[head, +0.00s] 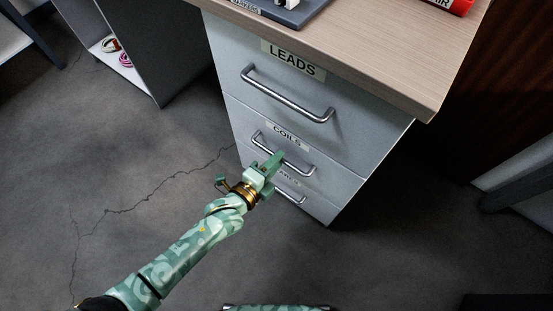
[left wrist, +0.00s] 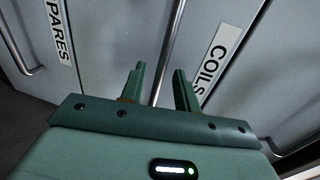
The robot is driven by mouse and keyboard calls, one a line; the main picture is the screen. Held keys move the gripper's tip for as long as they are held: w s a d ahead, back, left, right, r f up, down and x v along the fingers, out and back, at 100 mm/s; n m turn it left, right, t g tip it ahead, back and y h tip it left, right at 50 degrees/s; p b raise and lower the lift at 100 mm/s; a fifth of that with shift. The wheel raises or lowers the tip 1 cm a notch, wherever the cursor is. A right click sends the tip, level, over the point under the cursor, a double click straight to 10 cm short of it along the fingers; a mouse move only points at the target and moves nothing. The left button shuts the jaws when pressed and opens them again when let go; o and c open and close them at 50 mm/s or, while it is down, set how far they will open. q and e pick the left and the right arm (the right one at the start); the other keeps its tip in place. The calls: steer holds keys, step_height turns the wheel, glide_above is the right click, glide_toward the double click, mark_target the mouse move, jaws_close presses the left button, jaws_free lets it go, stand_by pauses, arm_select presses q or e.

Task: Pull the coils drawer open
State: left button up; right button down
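The coils drawer (head: 241,118) is the middle grey front of the cabinet, with a white COILS label (head: 286,134) and a metal bar handle (head: 304,167). Its front looks flush with the drawer above. My left gripper (head: 272,160) is at the middle of this handle. In the left wrist view the two green fingers (left wrist: 158,80) stand apart, with the handle bar (left wrist: 172,50) running between them. Gaps show beside the bar, so the fingers do not look clamped on it. The COILS label (left wrist: 213,62) is to the right there. My right gripper is not in view.
The LEADS drawer (head: 238,50) with its handle (head: 285,97) is above, under a wooden top (head: 400,60). The SPARES drawer handle (head: 290,195) is just below my gripper. The cracked grey floor (head: 140,190) in front is clear. An open shelf unit (head: 150,50) stands at the left.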

arm_select(q)
steer(key=shift+w+d, duration=0.25)
steer(key=shift+w, duration=0.05)
steer(key=shift+f, duration=0.1)
jaws_close()
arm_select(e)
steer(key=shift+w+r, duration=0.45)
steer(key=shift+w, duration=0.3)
arm_select(q)
steer(key=shift+s, duration=0.1)
